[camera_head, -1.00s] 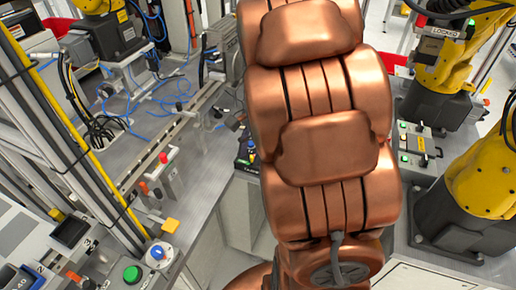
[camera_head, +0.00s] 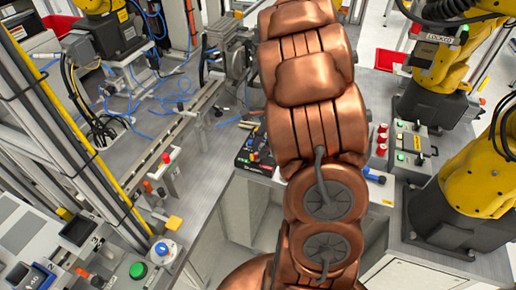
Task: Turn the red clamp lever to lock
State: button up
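Small clamps stand along the edge of the left grey bench. One has a red-tipped lever (camera_head: 166,158), and a second, nearer one has an orange-red tip (camera_head: 148,186). I cannot tell for sure which is the red clamp lever, or whether either is locked. My copper arm fills the middle of the view, to the right of both clamps and apart from them. My gripper is not in view.
A control panel with a green button (camera_head: 137,270) and a blue knob (camera_head: 160,249) is at the lower left. A yellow post (camera_head: 112,190) stands left of the clamps. Yellow robot arms (camera_head: 480,185) stand at the right. Floor shows between the benches.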

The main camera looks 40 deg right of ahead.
jog(key=shift+x, duration=1)
grip_shut()
